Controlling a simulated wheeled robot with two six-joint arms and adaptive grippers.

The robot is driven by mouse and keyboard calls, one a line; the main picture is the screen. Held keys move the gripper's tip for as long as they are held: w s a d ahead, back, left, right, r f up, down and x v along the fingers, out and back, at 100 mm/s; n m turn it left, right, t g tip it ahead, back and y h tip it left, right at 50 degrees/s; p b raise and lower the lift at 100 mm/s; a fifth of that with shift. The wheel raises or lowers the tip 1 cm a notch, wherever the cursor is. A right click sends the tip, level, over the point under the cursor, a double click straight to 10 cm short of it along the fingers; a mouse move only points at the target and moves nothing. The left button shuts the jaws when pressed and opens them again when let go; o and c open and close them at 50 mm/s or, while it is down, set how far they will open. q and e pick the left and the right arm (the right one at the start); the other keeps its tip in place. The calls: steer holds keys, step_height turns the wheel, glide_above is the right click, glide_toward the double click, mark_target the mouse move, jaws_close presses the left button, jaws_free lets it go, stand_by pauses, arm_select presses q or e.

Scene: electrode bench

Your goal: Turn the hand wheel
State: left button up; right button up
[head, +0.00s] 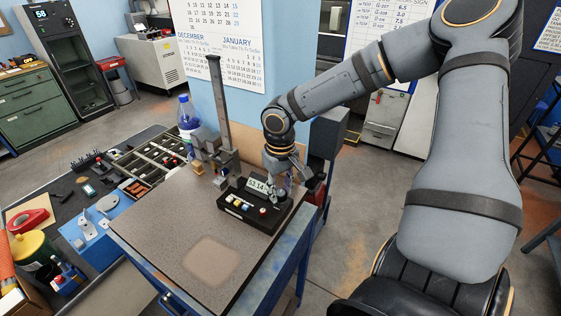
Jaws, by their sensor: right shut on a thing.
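A black instrument box (240,209) with a lit number display and small coloured buttons sits at the back right of the stone-topped bench. A tall grey column (222,110) stands behind it. My right gripper (281,184) reaches down from the upper right to the box's right end. Its fingers are closed around a small round grey part there, which appears to be the hand wheel (283,195). The fingers hide most of it, and its angle cannot be read. My left gripper is not in view.
The bench top (165,222) is bare at front left, with a paler square patch. A blue-capped bottle (187,114) stands behind.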

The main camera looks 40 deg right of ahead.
mark_target(280, 192)
steer(key=m, duration=0.6)
steer(key=shift+w+m+b, duration=0.1)
steer(key=shift+m+b, duration=0.2)
steer(key=shift+b, duration=0.05)
steer(key=m, duration=0.6)
steer(key=shift+d+r+b, duration=0.1)
steer(key=shift+b, duration=0.2)
steer(key=shift+m, duration=0.3)
steer(key=o, duration=1.1)
steer(key=shift+o, duration=0.2)
step_height(280, 192, up, 8)
